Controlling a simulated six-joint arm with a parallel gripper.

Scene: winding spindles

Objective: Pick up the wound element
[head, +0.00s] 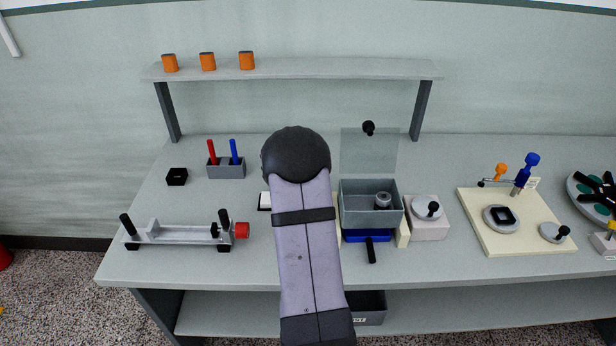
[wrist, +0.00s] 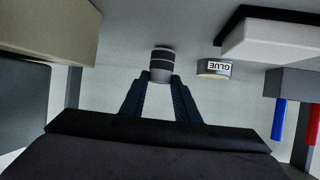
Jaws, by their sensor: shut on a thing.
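A small grey cylinder with a dark band, which looks like the wound element (wrist: 161,65), is at the fingertips in the wrist view. My gripper (wrist: 160,84) is shut on it, with one dark finger on each side. The far side of the cylinder and the exact contact are hard to see. In the head view my arm covers the gripper and what it holds. A similar grey ring-shaped piece (head: 383,200) is in the open grey box (head: 355,214) right of my arm.
A holder (head: 227,171) with red and blue pens and a metal winding fixture (head: 180,234) stand left of my arm. A cream board (head: 545,232) is at right. A shelf (head: 300,69) spans the back.

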